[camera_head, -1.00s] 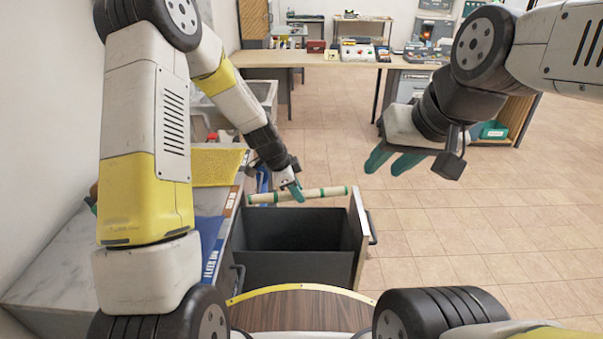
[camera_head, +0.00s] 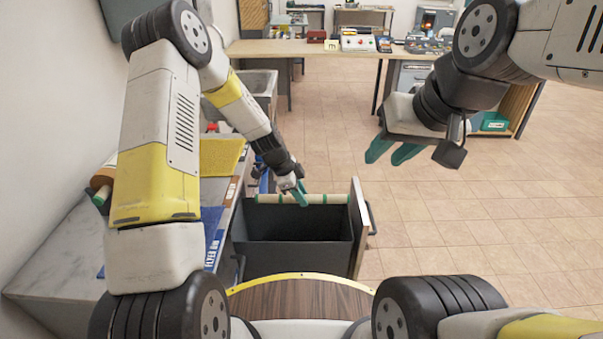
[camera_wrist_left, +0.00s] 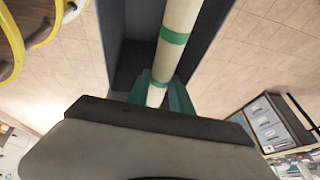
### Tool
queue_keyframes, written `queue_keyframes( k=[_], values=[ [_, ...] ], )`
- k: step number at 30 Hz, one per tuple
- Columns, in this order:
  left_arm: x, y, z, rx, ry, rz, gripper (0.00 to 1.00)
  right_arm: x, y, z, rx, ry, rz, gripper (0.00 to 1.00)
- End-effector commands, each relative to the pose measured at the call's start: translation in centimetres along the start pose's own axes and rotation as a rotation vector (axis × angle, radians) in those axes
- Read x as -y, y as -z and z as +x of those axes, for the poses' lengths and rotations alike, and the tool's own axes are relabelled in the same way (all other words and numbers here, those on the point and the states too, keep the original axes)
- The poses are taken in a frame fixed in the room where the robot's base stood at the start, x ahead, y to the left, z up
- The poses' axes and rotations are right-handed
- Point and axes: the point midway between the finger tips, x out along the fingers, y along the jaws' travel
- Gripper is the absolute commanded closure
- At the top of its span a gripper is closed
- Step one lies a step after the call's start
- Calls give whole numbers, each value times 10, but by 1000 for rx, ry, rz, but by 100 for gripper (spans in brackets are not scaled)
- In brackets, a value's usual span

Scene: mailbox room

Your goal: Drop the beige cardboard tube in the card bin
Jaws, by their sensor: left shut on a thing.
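The beige cardboard tube (camera_head: 330,198) has green bands and lies roughly level across the far end of the dark open bin (camera_head: 292,257). My left gripper (camera_head: 303,198) is shut on the tube near its middle. In the left wrist view the tube (camera_wrist_left: 164,62) runs between the teal fingers, with the dark bin (camera_wrist_left: 113,45) behind it. I cannot tell whether the tube touches the bin's rim. The bin's inside looks dark and empty where visible. My right gripper (camera_head: 393,152) is open and empty, in the air to the right of the bin.
The bin has an upright panel with a handle (camera_head: 361,222) on its right. A counter with a yellow mat (camera_head: 221,157) and blue labels stands left. A brown-and-beige roll (camera_head: 103,183) lies partly behind my left arm. A long table (camera_head: 310,48) stands behind. Floor at right is clear.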

Motion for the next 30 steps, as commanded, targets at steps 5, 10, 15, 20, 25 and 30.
queue_keyframes(
  k=[5,10,15,20,25,30],
  values=[
    [-4,-9,21,0,-2,-2,100,0,0,0,0,0,0,66],
    [-6,-16,39,0,-1,-1,100,0,0,0,0,0,0,66],
    [-9,-24,58,0,-1,-2,100,0,0,0,0,0,0,66],
    [-13,-31,75,0,-1,-2,100,0,0,0,0,0,0,66],
    [-15,-39,94,0,-1,-1,100,0,0,0,0,0,0,66],
    [-18,-46,110,0,-1,-1,100,0,0,0,0,0,0,66]
  ],
)
